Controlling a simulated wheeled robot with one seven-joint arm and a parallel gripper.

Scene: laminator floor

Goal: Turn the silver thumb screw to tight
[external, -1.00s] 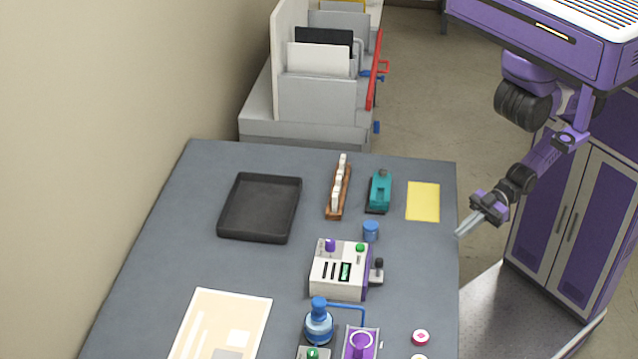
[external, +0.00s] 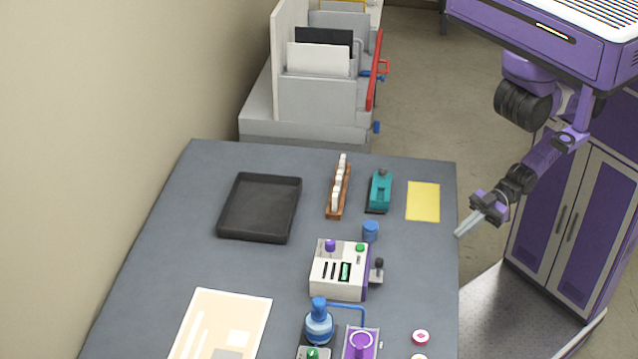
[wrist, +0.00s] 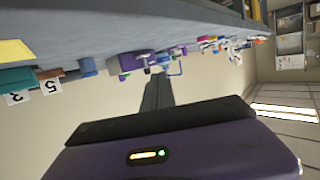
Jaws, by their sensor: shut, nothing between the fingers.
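I cannot pick out the silver thumb screw for certain in either view. A white and purple device (external: 340,271) with a dark knob on its right side (external: 378,265) stands mid-table. A purple fixture (external: 361,346) with a round purple top is at the bottom edge of the external view, partly cut off. My gripper (external: 460,233) is shut and empty, just off the table's right edge and apart from everything. In the wrist view its closed fingers (wrist: 158,90) point toward the table's side, with the purple device (wrist: 137,62) beyond them, small.
On the grey table (external: 215,265) are a black tray (external: 260,207), a teal tool (external: 379,191), a yellow sheet (external: 423,201), a blue cup (external: 370,231), a blue bottle (external: 319,325) and a pink-red round piece (external: 420,338). The right side of the tabletop is mostly clear.

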